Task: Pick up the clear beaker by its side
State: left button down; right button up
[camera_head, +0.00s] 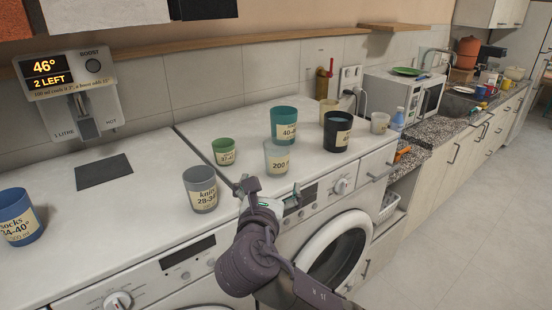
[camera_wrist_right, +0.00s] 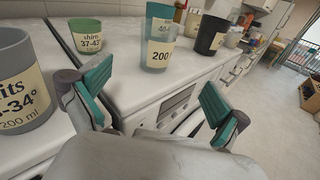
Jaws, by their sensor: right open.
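The clear beaker (camera_head: 277,157) stands upright near the front edge of the right washing machine top, with a cream label reading 200. It also shows in the right wrist view (camera_wrist_right: 158,52), beyond the gap between my fingers. My right gripper (camera_head: 268,196) is open and empty, in front of the beaker and apart from it. In the right wrist view my gripper (camera_wrist_right: 155,90) shows its two teal finger pads spread wide. My left gripper is not in view.
A teal cup (camera_head: 284,122) stands right behind the beaker. A black cup (camera_head: 337,132) is to its right, a green cup (camera_head: 224,152) to its left. A grey cup (camera_head: 201,192) stands left of my gripper. A blue cup (camera_head: 18,216) is far left.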

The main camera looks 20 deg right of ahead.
jog(key=r, duration=0.2)
jog(key=n+p, duration=0.1)
jog(key=p, duration=0.1)
send_near(277, 143)
jog(key=shift+w+d+r+t+h, duration=0.2)
jog(key=shift+w+d+t+h, duration=0.1)
jog(key=shift+w+d, duration=0.5)
jog(key=p+x, duration=0.1)
jog(key=x, duration=0.1)
jog(key=p+x, duration=0.1)
jog(key=x, duration=0.1)
jog(key=shift+w+a+r, duration=0.1)
jog(key=shift+w, duration=0.7)
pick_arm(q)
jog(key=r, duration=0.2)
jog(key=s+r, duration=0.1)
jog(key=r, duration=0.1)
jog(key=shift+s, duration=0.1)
pick_arm(e)
jog(key=c, duration=1.2)
jog(key=shift+c, duration=0.2)
